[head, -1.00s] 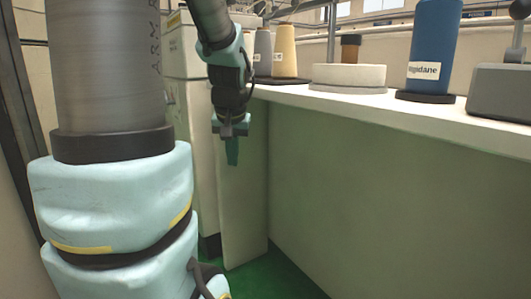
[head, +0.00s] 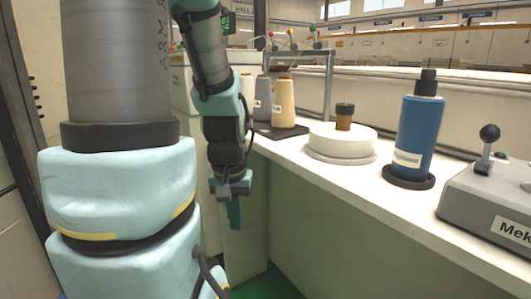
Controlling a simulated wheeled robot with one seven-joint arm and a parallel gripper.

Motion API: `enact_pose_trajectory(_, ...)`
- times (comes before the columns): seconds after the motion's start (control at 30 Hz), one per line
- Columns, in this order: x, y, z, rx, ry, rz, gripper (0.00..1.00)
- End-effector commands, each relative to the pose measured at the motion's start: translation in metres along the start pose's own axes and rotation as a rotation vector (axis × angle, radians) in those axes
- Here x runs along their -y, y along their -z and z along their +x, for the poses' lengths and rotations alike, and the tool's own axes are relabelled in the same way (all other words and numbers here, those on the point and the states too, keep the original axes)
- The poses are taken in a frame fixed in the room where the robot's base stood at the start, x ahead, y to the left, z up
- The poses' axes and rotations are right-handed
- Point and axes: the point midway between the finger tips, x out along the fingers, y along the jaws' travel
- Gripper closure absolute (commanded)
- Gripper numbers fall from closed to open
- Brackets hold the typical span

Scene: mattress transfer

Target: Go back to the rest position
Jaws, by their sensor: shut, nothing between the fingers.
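My gripper (head: 235,213) hangs from my arm left of the picture's middle, pointing down. Its teal fingers are together with nothing between them. It is in front of the left end of the white counter, apart from the things on it. My own large arm links fill the left side of the picture.
The white counter (head: 330,181) runs to the right. On it stand cones (head: 283,103) at the back, a white round block (head: 341,142) with a brown-topped piece, a blue bottle (head: 417,135) on a black base, and a grey lever box (head: 495,205). Green floor shows below.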

Motion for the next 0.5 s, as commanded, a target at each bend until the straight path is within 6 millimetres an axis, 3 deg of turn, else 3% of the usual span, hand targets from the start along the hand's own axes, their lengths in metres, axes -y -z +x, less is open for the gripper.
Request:
enact_pose_trajectory(0.03, 0.0, 0.005, -0.034, 0.0, 0.0, 0.0, 1.0)
enact_pose_trajectory(0.5, -0.001, 0.024, -0.174, 0.0, 0.0, 0.0, 1.0)
